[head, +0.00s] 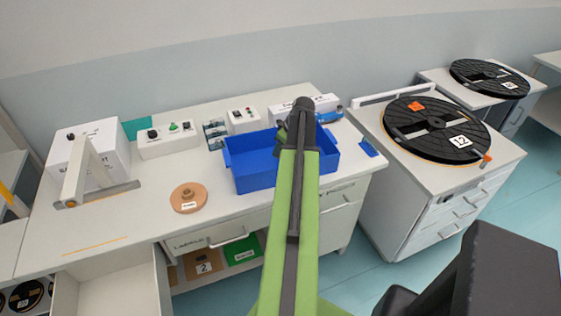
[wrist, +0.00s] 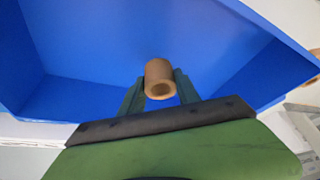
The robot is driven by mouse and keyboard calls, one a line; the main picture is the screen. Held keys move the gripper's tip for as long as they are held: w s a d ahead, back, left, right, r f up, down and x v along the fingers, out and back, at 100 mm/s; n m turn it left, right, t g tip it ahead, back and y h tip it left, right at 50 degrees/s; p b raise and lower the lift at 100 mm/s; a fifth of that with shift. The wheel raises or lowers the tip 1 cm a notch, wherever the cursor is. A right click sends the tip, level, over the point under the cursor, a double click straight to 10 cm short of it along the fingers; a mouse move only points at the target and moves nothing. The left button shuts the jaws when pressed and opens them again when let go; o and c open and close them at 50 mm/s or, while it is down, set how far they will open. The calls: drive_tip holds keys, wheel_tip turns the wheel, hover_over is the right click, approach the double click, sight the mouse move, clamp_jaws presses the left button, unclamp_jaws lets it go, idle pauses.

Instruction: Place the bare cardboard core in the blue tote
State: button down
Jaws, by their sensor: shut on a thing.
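The bare cardboard core (wrist: 159,80) is a short brown hollow tube. My gripper (wrist: 160,92) is shut on it in the wrist view, with a finger on each side and the core's open end facing the camera. The blue tote (head: 256,178) stands on the white bench in the head view. Its blue walls (wrist: 90,40) fill most of the wrist view behind the core. The core appears over or within the tote's opening; its exact height cannot be told. In the head view my green arm reaches across the tote and hides the core and the gripper's fingertips.
A tan flanged spool (head: 188,198) lies on the bench left of the tote. White control boxes (head: 167,140) stand behind. An open drawer (head: 112,285) juts out at the front left. A large black reel (head: 437,128) lies on the right cabinet.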

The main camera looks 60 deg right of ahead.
drive_tip(key=shift+f+b, duration=2.2)
drive_tip(key=c, duration=0.9)
unclamp_jaws()
drive_tip(key=shift+r, duration=0.1)
drive_tip(key=shift+r, duration=0.1)
drive_tip(key=shift+r+p, duration=0.25)
drive_tip(key=shift+p, duration=0.2)
drive_tip(key=p+v, duration=1)
drive_tip(key=v, duration=0.1)
drive_tip(key=shift+s+r+p, duration=0.15)
drive_tip(key=shift+r+p, duration=0.15)
drive_tip(key=shift+p, duration=0.05)
